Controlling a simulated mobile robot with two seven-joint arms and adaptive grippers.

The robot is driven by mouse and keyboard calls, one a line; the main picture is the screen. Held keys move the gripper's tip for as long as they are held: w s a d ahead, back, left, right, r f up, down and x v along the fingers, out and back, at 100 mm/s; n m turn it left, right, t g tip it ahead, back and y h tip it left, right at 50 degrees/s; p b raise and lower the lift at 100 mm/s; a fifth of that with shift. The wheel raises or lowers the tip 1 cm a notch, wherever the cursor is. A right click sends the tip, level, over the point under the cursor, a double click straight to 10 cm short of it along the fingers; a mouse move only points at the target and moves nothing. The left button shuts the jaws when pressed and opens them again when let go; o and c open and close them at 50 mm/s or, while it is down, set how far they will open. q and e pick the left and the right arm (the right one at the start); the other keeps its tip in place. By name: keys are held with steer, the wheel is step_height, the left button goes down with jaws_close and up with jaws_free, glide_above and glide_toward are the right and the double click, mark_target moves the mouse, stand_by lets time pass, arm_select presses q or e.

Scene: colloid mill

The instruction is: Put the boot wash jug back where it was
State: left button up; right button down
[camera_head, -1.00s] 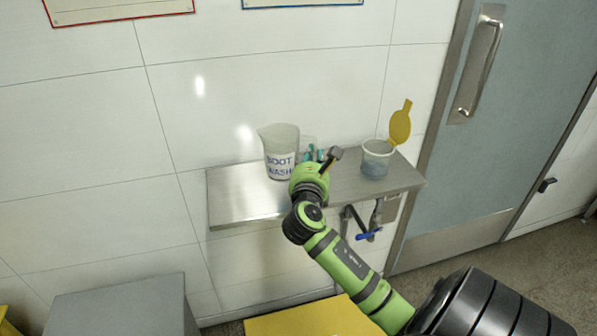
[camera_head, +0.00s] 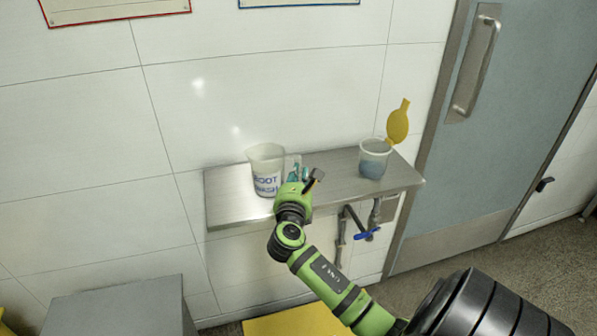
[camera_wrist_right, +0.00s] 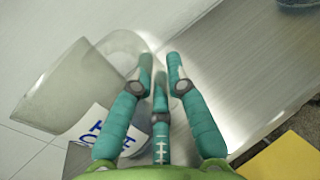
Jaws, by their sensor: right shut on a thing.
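The boot wash jug (camera_head: 266,163) is a translucent, upright jug with a white label in blue letters. It is at the left part of the steel wall shelf (camera_head: 227,195), near its front edge; I cannot tell whether its base touches the shelf. My right gripper (camera_head: 297,174) is at the jug's right side, shut on its handle. In the right wrist view the jug (camera_wrist_right: 58,92) leans across the left side, its handle loop reaching the teal fingers (camera_wrist_right: 160,66); the grasp itself is partly hidden. My left gripper is out of view.
A pipe with a blue valve handle (camera_head: 367,234) is below. The shelf between gripper and tub is clear. A grey door (camera_head: 500,150) is right.

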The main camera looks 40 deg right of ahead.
steer(key=c, duration=1.2)
jaws_free()
steer(key=shift+c, duration=0.2)
